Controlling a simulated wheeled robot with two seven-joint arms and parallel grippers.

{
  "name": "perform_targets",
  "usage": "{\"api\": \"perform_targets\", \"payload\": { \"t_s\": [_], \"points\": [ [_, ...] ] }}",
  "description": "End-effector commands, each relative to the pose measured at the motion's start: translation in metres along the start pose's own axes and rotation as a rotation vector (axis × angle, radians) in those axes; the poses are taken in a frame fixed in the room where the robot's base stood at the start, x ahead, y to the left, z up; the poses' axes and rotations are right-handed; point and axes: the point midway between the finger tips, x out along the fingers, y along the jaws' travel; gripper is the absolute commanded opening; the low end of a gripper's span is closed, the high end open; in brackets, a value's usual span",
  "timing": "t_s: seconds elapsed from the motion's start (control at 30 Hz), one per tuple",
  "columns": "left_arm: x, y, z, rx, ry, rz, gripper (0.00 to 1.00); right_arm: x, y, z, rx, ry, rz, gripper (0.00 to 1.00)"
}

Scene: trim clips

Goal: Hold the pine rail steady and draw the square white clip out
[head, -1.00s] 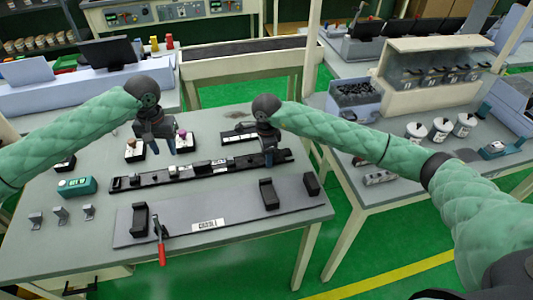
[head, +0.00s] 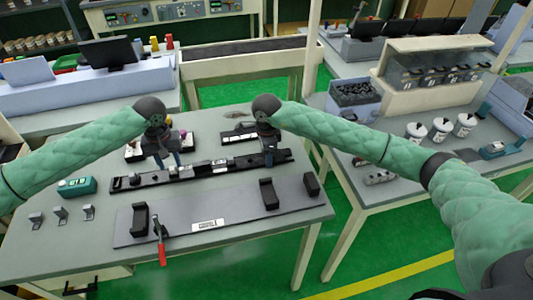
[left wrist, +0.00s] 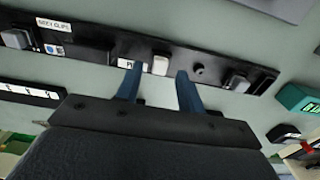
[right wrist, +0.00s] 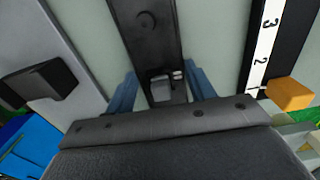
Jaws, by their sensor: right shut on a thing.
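The pine rail (head: 135,183) is a long black strip across the table, with several small parts and labels on it. In the left wrist view a squarish white clip (left wrist: 160,65) sits on the rail (left wrist: 90,48), beside a partly hidden label starting with P. My left gripper (head: 168,162) is open, its fingertips (left wrist: 158,80) on either side of the white clip with gaps. My right gripper (head: 269,158) is shut on the rail toward its right end. In the right wrist view its fingers (right wrist: 162,88) flank the dark rail (right wrist: 150,40), with a grey part between them.
A grey board (head: 180,225) with black uprights (head: 268,193) and a red-handled lever (head: 161,245) lies in front of the rail. A teal box (head: 77,187) and small grey brackets (head: 60,212) are at left. A numbered strip (right wrist: 262,45) lies behind.

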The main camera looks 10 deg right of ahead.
Motion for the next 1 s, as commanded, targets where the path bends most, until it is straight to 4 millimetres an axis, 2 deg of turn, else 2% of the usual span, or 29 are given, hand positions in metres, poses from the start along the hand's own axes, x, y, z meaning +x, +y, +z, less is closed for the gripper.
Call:
{"api": "perform_targets", "payload": {
  "t_s": [0.1,0.3,0.67,0.87,0.9,1.0],
  "points": [
    [0.012,0.000,0.000,0.000,-0.001,0.000,0.38,0.000,0.000,0.000,0.000,0.000,0.000,0.22],
    [0.024,0.000,0.000,0.001,0.000,0.000,0.38,0.000,0.000,0.000,0.000,0.000,0.000,0.22],
    [0.027,0.000,0.000,0.001,0.001,0.000,0.38,0.000,0.000,0.000,0.000,0.000,0.000,0.22],
    [0.027,0.000,0.000,0.001,0.001,0.000,0.03,0.000,0.000,0.000,0.000,0.000,0.000,0.22],
    [0.027,0.000,0.000,0.001,0.001,0.000,0.00,0.000,0.000,0.000,0.000,0.000,0.000,0.22],
    [0.027,0.000,0.000,0.001,0.001,0.000,0.00,0.000,0.000,0.000,0.000,0.000,0.000,0.22]
  ]
}}
